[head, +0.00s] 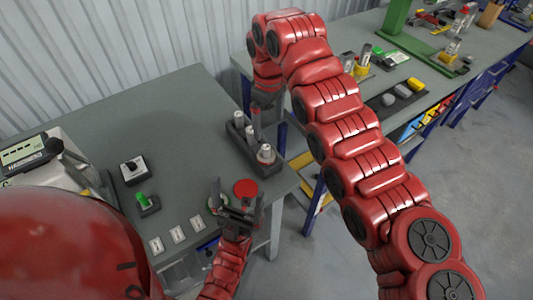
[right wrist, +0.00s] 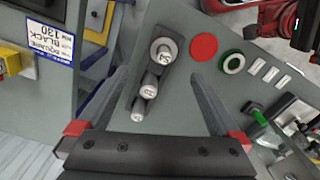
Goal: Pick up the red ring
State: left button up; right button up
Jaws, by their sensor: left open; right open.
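A flat red disc (head: 246,188) lies on the grey table near its front right corner. It also shows in the right wrist view (right wrist: 204,47). No hole shows in it, so I cannot tell whether it is the red ring. A green ring with a pale centre (right wrist: 232,62) lies beside it. My left gripper (head: 238,203) is open and empty, low over the table near the disc and the green ring. My right gripper (head: 263,112) is open above a dark block with silver pegs; in its wrist view its fingers (right wrist: 146,76) are spread on either side of the block.
The dark block (head: 238,130) holds silver-topped pegs (right wrist: 164,50). Pale plates (head: 178,234), a green-knobbed part (head: 145,203), a switch box (head: 133,170) and a scale (head: 30,152) lie to the left. A second bench (head: 460,75) stands right, beyond a gap. The table's back is clear.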

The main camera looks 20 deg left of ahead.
aim_at(265, 146)
notch_tip(265, 146, down, 7)
jog(key=shift+r+p, duration=0.2)
jog(key=shift+p, duration=0.9)
jog(key=shift+s+a+f+p, duration=0.15)
jog(key=shift+f+p, duration=0.25)
jog(key=shift+p, duration=0.2)
jog(key=f+p, duration=0.1)
jog(key=f, duration=0.1)
jog(key=f+p, duration=0.1)
jog(key=shift+s+a+f, duration=0.2)
jog(key=shift+f, duration=0.5)
jog(key=shift+w, duration=0.1)
grip_shut()
